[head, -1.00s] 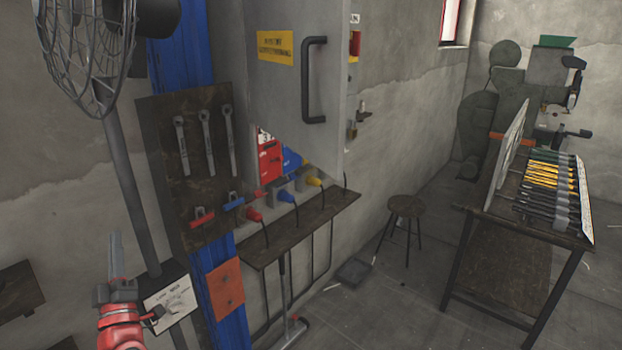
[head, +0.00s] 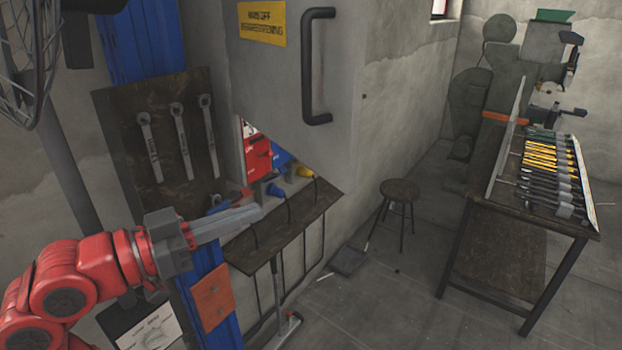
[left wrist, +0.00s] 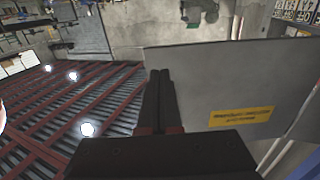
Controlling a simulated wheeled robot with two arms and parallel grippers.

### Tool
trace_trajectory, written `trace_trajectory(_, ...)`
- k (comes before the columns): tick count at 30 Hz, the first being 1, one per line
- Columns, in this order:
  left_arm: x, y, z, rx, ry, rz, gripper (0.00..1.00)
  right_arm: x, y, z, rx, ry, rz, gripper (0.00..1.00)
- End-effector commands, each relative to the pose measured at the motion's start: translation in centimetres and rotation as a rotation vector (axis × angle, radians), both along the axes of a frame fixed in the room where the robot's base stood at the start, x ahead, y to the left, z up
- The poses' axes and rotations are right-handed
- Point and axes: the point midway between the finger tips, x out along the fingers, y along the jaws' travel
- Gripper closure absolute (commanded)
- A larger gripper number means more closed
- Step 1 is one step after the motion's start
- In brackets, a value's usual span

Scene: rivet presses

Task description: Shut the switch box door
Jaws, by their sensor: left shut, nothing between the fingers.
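The switch box door (head: 285,75) is a grey panel with a black bar handle (head: 317,66) and a yellow warning label (head: 262,23). It stands open, its lower part showing at the top middle of the head view. Red and blue parts of the box interior (head: 258,154) show below and left of it. My left gripper (head: 262,211) is shut and empty, below and left of the door, in front of the small shelf. In the left wrist view the door (left wrist: 225,85) is right of the shut fingers (left wrist: 160,75); contact cannot be told. My right gripper is not in view.
A shelf (head: 285,232) with coloured plugs and hanging cables is below the box. A wrench board (head: 165,185) and a fan (head: 28,60) are at left. A stool (head: 398,190) and a tool table (head: 520,215) stand right, with open floor between.

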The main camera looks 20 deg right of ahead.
Motion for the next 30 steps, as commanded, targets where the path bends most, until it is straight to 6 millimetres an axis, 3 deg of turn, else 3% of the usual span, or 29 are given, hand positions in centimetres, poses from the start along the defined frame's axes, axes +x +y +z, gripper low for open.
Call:
trace_trajectory(9,1.8,-6.6,0.5,0.001,0.003,-0.005,1.00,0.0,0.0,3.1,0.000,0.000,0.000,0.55)
trace_trajectory(15,3.0,-9.8,0.5,-0.002,0.002,-0.002,1.00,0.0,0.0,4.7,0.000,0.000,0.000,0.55)
trace_trajectory(21,3.6,-11.3,0.2,-0.003,0.003,0.000,1.00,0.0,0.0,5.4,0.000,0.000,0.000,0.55)
trace_trajectory(30,3.7,-11.5,0.1,-0.003,0.000,0.001,1.00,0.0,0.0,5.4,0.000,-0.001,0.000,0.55)
